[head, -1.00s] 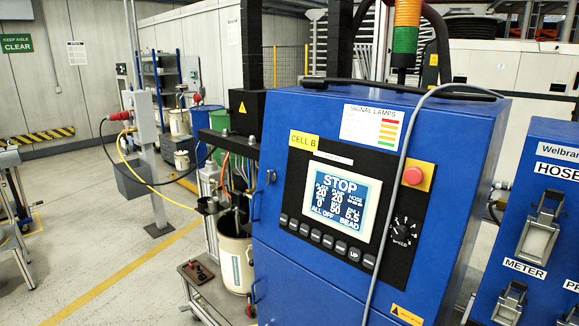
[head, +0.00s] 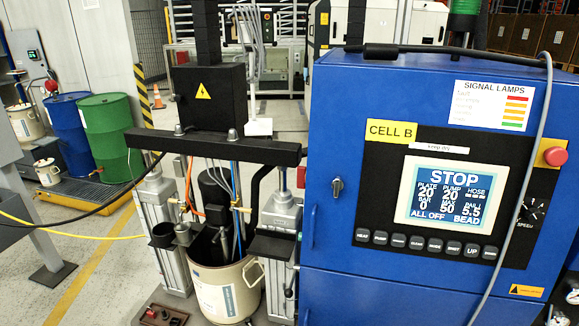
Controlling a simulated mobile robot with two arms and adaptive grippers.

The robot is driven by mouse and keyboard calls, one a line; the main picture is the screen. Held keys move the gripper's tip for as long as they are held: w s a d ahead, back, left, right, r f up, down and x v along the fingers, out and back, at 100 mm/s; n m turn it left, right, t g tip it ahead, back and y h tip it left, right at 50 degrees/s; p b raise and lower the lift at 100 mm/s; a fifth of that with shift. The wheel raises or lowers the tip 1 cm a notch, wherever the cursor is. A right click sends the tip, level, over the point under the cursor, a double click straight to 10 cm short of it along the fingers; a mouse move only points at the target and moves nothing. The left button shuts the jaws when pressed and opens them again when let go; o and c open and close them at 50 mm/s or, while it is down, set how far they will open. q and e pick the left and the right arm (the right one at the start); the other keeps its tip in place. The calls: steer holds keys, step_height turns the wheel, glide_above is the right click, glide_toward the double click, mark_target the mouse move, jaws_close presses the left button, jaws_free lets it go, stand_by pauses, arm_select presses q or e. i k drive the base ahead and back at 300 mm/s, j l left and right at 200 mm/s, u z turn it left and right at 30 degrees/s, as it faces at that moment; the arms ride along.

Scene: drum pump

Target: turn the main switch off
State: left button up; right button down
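The blue control cabinet (head: 330,110) with a yellow CELL B label fills the right half of the head view. A small dark rotary handle (head: 337,187) sits on its front, left of the black panel; I cannot tell whether it is the main switch or a door latch. The screen (head: 445,195) reads STOP and ALL OFF. A red emergency button (head: 555,156) on a yellow plate and a black SPEED knob (head: 531,211) are at the panel's right, the knob partly behind a grey cable. Neither of my grippers is in view.
The drum pump with a cream pail (head: 225,290) and a black crossbeam (head: 215,146) stands left of the cabinet. Blue (head: 66,125) and green (head: 108,140) drums stand further left. A grey cable (head: 527,165) hangs across the cabinet front. Floor (head: 95,270) is open at left.

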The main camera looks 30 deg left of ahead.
mark_target(302, 170)
steer(key=k+j, duration=0.1)
steer(key=j, duration=0.75)
steer(key=k+j, duration=0.15)
steer(key=j, duration=0.3)
steer(key=k+j, duration=0.1)
steer(key=j, duration=0.3)
